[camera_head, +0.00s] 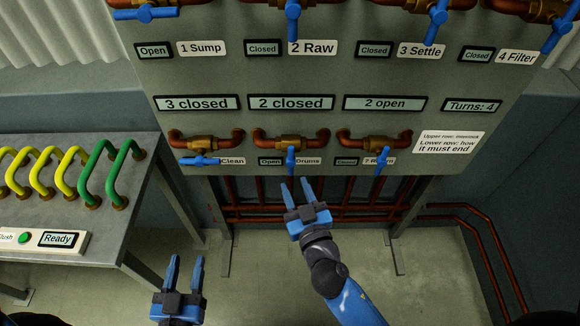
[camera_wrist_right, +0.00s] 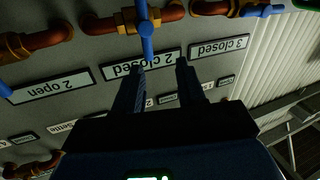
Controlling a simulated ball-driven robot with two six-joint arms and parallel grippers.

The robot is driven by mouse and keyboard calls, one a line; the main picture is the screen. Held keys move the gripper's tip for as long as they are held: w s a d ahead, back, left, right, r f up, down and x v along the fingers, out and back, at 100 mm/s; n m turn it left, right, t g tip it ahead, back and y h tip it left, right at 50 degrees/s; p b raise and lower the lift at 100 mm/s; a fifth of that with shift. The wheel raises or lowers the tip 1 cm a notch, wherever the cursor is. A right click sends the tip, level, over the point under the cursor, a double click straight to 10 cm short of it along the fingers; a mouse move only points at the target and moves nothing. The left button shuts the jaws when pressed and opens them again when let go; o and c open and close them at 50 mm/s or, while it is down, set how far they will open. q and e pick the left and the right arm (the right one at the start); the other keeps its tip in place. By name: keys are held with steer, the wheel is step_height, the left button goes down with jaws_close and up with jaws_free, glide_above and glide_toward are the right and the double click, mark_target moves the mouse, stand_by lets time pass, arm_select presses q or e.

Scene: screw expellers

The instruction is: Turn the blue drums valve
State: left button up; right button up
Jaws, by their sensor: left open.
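The blue Drums valve handle (camera_head: 291,158) points straight down from its brass body (camera_head: 290,142), in the middle of the panel's lower row. The plate at its left reads "Open". My right gripper (camera_head: 297,184) is open and empty just below the handle, fingers pointing up at it. In the right wrist view, upside down, the handle (camera_wrist_right: 147,38) ends close to the tip of the left-hand finger of my right gripper (camera_wrist_right: 162,68); I cannot tell whether they touch. My left gripper (camera_head: 185,259) is open and empty, low over the floor.
The Clean valve handle (camera_head: 200,160) lies level at the left; another blue handle (camera_head: 380,160) points down at the right. The plates above read "3 closed", "2 closed", "2 open" and "Turns: 4" (camera_head: 471,105). A bench (camera_head: 52,228) with yellow and green handles stands left. Pipes run below the panel.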

mark_target(292, 159)
steer(key=shift+m+h, duration=0.5)
steer(key=shift+m, duration=0.3)
steer(key=p+x, duration=0.1)
steer(key=x, duration=0.2)
steer(key=d+p+x, duration=0.1)
steer(key=x, duration=0.2)
steer(key=p+x, duration=0.1)
steer(key=x, duration=0.2)
steer(key=shift+w+d+f, duration=0.2)
steer(key=shift+w, duration=0.4)
arm_select(q)
steer(key=shift+w+d+r, duration=0.1)
steer(key=shift+d+r, duration=0.05)
steer(key=shift+r, duration=0.75)
steer(key=shift+w+d+r, duration=0.1)
steer(key=shift+d+r, duration=0.05)
steer(key=shift+r, duration=0.75)
arm_select(e)
steer(key=shift+w+a, duration=0.2)
steer(key=shift+w, duration=0.3)
jaws_close()
